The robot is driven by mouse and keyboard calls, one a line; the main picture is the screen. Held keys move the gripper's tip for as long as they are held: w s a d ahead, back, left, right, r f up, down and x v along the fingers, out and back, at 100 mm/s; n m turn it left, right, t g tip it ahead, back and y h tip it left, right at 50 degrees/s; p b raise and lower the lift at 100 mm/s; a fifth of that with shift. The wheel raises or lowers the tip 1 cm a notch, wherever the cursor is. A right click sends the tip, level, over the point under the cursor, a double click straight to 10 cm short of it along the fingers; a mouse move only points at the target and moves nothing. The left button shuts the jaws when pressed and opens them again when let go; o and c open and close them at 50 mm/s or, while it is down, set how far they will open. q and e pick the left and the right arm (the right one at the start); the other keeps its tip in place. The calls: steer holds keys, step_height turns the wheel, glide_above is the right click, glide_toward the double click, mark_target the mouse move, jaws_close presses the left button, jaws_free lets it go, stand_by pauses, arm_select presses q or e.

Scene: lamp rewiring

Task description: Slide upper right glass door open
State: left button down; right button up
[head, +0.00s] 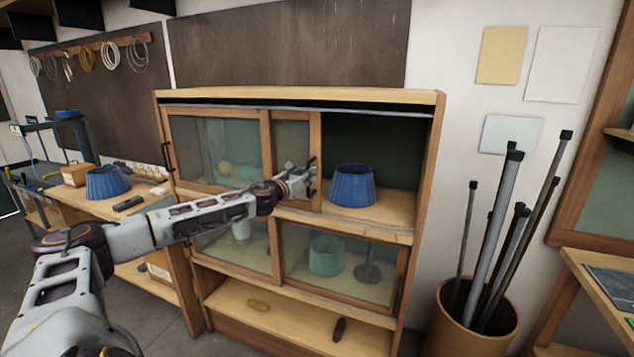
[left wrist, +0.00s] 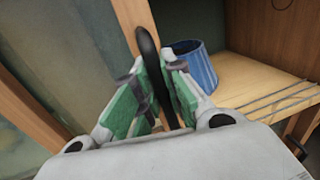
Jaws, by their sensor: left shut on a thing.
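The upper right glass door (head: 292,146) has a wooden frame and stands slid to the left, overlapping the upper left glass door (head: 217,150). The right part of the upper compartment is open. My left gripper (head: 308,180) is at the door's right stile and shut on its black handle. In the left wrist view the dark handle (left wrist: 147,45) runs up from between the green finger pads. A blue pleated lampshade (head: 352,185) stands on the shelf in the open part, right of the gripper; it also shows in the left wrist view (left wrist: 196,66). My right gripper is not in view.
Lower glass doors (head: 338,262) are closed, with a green pot behind one. A bin of long tubes (head: 472,318) stands right of the cabinet. A workbench with another blue lampshade (head: 107,183) is at left.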

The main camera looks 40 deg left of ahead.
arm_select(q)
steer(key=shift+s+a, duration=0.1)
steer(key=shift+a, duration=0.2)
steer(key=c, duration=1.5)
jaws_free()
steer(key=shift+s+a, duration=0.1)
steer(key=shift+s, duration=0.1)
steer(key=shift+s, duration=0.8)
steer(key=shift+s+d, duration=0.25)
steer(key=shift+s, duration=0.2)
